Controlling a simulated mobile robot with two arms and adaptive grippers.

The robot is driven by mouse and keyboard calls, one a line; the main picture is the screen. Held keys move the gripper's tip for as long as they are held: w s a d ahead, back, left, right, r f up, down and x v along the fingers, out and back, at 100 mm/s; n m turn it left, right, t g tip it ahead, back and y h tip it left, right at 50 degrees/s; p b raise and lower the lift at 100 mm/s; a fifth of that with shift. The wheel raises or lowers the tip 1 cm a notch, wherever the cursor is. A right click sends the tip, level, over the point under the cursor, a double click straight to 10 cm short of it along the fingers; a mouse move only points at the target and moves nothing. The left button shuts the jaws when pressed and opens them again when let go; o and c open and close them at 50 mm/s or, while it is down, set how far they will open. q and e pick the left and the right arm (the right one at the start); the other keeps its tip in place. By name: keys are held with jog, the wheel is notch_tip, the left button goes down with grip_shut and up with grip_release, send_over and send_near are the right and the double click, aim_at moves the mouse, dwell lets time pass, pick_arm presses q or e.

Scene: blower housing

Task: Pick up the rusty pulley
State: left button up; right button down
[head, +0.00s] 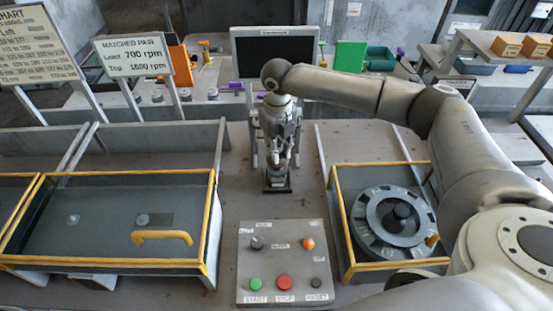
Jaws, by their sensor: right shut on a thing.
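My right gripper (281,158) reaches in from the right and points down at the middle of the bench. It is shut on a small, round, grey-brown part, which I take to be the rusty pulley (277,172). The fingers hide much of this part, and rust is hard to make out at this size. The part is at a small dark stand (277,187); I cannot tell whether it touches the stand. My left gripper is not in view.
A control panel (285,262) with buttons lies in front of the stand. A yellow-edged housing with a grey wheel (395,222) stands right, and a yellow-edged cover with a handle (160,238) left. A dark monitor (275,55) and a rpm sign (133,57) stand behind.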

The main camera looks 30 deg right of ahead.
jog(key=shift+w+r, duration=0.1)
jog(key=shift+r, duration=0.2)
jog(key=shift+r+p, duration=1.45)
jog(key=shift+r, duration=0.85)
jog(key=s+a+r+p, duration=0.2)
jog(key=s+a, duration=0.2)
jog(key=s, duration=0.4)
jog(key=shift+s+f, duration=0.1)
